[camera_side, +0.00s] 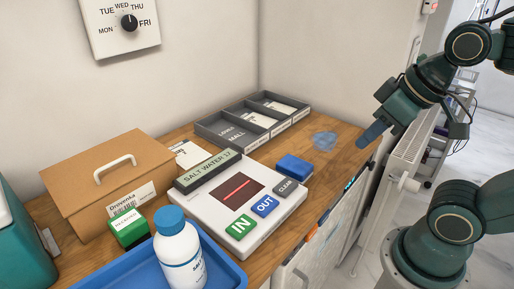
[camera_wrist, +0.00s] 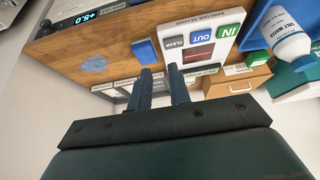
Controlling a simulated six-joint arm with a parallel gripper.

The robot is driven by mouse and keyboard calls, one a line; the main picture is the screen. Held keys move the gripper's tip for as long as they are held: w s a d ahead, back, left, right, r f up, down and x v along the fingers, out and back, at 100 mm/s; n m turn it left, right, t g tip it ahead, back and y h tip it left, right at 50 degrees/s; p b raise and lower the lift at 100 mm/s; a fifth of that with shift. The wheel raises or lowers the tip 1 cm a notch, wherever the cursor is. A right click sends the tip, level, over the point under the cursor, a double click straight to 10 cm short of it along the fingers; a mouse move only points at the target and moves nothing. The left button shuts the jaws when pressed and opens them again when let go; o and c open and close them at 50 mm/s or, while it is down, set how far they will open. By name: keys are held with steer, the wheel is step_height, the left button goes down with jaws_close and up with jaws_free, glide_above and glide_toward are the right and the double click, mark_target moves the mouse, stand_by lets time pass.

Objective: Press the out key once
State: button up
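The blue OUT key (camera_side: 265,206) sits on the white device (camera_side: 263,230) on the wooden counter, between the green IN key (camera_side: 240,226) and the grey CLEAR key (camera_side: 289,187). In the wrist view the OUT key (camera_wrist: 203,38) shows upside down, beyond my fingertips. The device's display (camera_side: 208,170) reads "SALT WATER 17", and a red line shows in its dark window. My gripper (camera_side: 368,138) hangs in the air at the counter's right side, apart from the keys. In the wrist view its two fingers (camera_wrist: 159,70) are empty, with a gap between them.
A blue block (camera_side: 294,168) lies beside the device, near a bluish patch (camera_side: 324,140) on the counter. Grey trays (camera_side: 229,134) stand behind. A blue tray (camera_side: 228,272) with a white bottle (camera_side: 178,252) is at front. A cardboard box (camera_side: 85,172) stands left.

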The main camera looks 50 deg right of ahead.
jaws_close()
stand_by(0.6)
steer(key=shift+w, duration=0.1)
stand_by(0.6)
steer(key=m+g+y, duration=0.3)
steer(key=m+y, duration=0.6)
steer(key=m, duration=0.4)
glide_above(269, 202)
step_height(269, 202, down, 7)
steer(key=shift+r, duration=0.15)
steer(key=shift+f, duration=0.2)
steer(key=shift+f, duration=4.2)
